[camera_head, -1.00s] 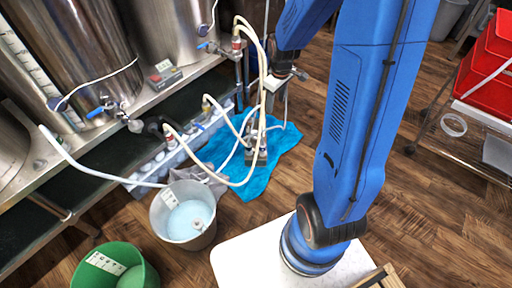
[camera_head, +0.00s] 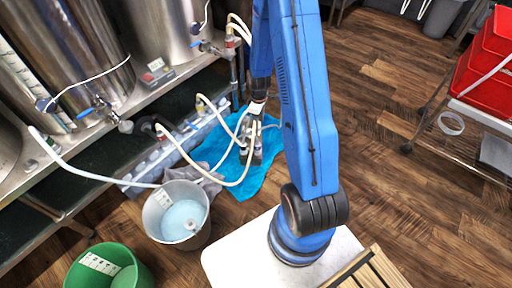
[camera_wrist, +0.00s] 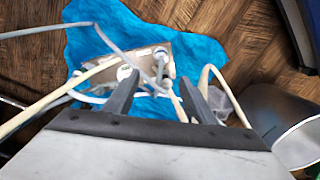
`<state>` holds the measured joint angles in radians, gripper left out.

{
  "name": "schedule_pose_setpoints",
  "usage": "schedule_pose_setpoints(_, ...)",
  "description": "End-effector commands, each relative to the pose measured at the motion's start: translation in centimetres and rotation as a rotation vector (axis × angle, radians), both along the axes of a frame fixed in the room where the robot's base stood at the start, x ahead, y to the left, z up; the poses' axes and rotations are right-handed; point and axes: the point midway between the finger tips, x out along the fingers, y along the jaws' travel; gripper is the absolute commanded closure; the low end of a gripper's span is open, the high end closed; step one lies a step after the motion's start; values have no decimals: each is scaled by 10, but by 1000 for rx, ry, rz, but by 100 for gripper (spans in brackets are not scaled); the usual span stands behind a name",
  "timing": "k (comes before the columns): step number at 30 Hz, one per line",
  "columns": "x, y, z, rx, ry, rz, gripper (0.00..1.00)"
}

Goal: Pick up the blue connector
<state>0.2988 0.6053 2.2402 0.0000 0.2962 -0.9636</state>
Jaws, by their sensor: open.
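I cannot pick out a blue connector for certain in either view. A pump with metal fittings and pale hoses (camera_head: 250,155) stands on a bright blue cloth (camera_head: 228,180). In the wrist view, the same pump (camera_wrist: 182,48) and cloth (camera_wrist: 95,20) lie beyond my fingers. My gripper (camera_wrist: 165,80) is open, its two dark fingers apart and pointing at the pump and its hoses. No held thing shows between them. In the head view, the end of my arm is above the pump, and the fingertips are hard to make out.
Steel tanks (camera_head: 75,60) stand on a shelf at left. A grey bucket (camera_head: 152,215) with pale blue liquid and a green bucket (camera_head: 75,270) stand on the wooden floor. Pale hoses loop around the pump. Red crates (camera_head: 480,65) sit on a rack at right.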

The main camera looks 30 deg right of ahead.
Motion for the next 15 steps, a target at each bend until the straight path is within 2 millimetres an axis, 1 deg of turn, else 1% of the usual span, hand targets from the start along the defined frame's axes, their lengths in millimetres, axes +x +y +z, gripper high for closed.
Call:
schedule_pose_setpoints(3, -1, 0, -18, 1, 3, 0, 49)
schedule_pose_setpoints(15, -1, 1, -77, 0, 3, -1, 49)
